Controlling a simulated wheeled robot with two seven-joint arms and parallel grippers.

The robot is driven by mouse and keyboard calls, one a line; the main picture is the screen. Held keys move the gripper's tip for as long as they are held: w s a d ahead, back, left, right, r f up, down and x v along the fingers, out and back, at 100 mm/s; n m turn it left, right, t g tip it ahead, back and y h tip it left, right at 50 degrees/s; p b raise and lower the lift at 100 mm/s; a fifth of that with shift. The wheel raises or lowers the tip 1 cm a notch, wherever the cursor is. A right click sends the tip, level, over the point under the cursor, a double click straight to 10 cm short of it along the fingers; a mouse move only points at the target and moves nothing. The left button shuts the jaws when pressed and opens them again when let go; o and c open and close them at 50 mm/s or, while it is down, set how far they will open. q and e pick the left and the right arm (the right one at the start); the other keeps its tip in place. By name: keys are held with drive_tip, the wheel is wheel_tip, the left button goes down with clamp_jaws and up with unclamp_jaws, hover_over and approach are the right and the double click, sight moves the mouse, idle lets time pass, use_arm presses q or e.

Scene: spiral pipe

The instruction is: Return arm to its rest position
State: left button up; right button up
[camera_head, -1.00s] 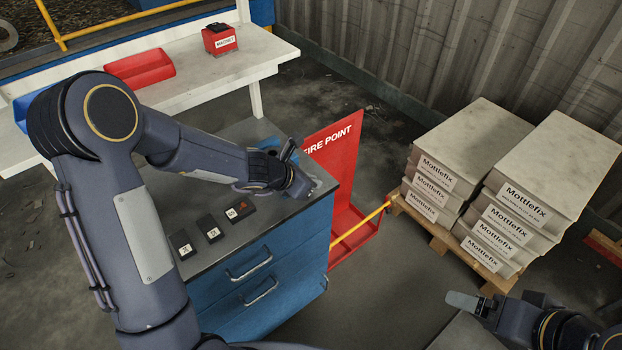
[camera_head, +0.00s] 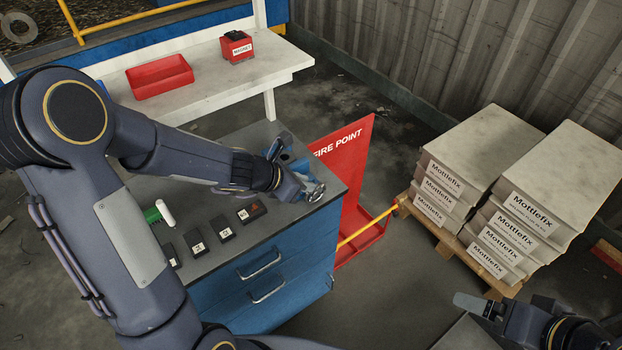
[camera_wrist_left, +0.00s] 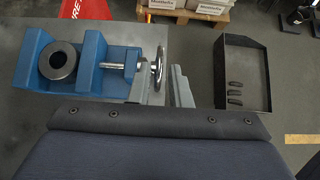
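My left arm reaches in from the left over the grey top of the blue drawer cabinet (camera_head: 230,288). My left gripper (camera_head: 304,186) is near the cabinet's far right corner, beside a blue vise (camera_wrist_left: 90,62). In the left wrist view its two grey fingers (camera_wrist_left: 168,85) stand slightly apart, close to the vise's silver handwheel (camera_wrist_left: 159,68). Nothing shows held between them. A dark ring-shaped part (camera_wrist_left: 57,62) sits in the vise. My right gripper (camera_head: 476,304) is at the lower right, away from the cabinet; its opening is unclear.
Several small dark labelled blocks (camera_head: 197,242) and a green-and-white item (camera_head: 165,213) lie on the cabinet. A white bench (camera_head: 205,95) holds a red tray (camera_head: 160,78) and a red box (camera_head: 237,47). A fire point stand (camera_head: 352,170) and stacked Mottlefix boxes (camera_head: 540,195) stand right.

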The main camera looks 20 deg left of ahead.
idle(0.5)
use_arm(q)
drive_tip(key=s+d+r+m+h, duration=0.1)
drive_tip(key=s+r+m+h, duration=0.1)
drive_tip(key=s+r+m, duration=0.85)
drive_tip(key=s+a+m+g+y, duration=0.1)
drive_tip(key=s+a+m+y, duration=0.1)
drive_tip(key=s+m, duration=0.5)
drive_tip(key=s+a+m+y, duration=0.2)
drive_tip(key=s+m, duration=0.5)
drive_tip(key=m, duration=0.2)
drive_tip(key=shift+s+a+g, duration=0.25)
drive_tip(key=shift+a+g, duration=0.05)
drive_tip(key=shift+g, duration=0.1)
